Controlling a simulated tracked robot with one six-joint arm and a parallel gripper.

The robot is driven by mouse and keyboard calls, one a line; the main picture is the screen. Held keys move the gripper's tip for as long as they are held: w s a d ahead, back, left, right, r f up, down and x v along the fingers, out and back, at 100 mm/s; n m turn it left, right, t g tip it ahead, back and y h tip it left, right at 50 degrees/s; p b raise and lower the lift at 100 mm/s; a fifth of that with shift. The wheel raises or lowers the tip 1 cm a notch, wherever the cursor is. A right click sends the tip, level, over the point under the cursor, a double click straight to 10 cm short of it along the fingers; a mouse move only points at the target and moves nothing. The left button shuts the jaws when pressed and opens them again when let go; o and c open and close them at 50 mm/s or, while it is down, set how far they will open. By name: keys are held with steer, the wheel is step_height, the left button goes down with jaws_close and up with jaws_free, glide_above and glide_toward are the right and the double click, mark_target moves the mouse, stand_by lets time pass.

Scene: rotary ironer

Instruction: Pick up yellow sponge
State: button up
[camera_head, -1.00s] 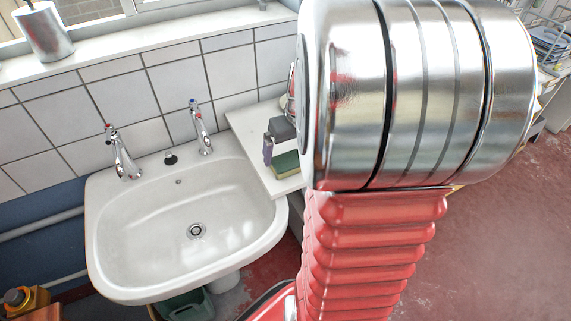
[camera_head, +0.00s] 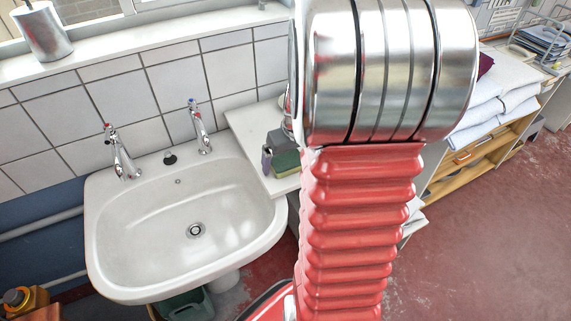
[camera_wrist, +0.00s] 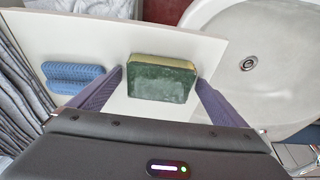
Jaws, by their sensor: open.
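The sponge (camera_wrist: 162,80) lies on a white shelf (camera_wrist: 200,48) beside the sink. It shows a dark green face and a thin yellow edge. In the head view the sponge (camera_head: 287,164) is partly covered by my gripper and arm. My gripper (camera_wrist: 160,77) is open, with one purple finger on each side of the sponge. In the head view only one purple finger shows clearly.
A blue ribbed object (camera_wrist: 73,76) lies on the shelf left of the sponge. The white sink (camera_head: 190,225) with two taps adjoins the shelf. A tiled wall (camera_head: 170,85) stands behind. Folded white linen (camera_head: 500,100) lies at the right.

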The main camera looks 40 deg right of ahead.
mark_target(288, 161)
steer(key=shift+c, duration=0.4)
steer(key=c, duration=1.1)
steer(key=shift+r, duration=0.1)
step_height(288, 161, up, 10)
steer(key=shift+f, duration=0.1)
steer(key=shift+s, duration=0.15)
stand_by(0.4)
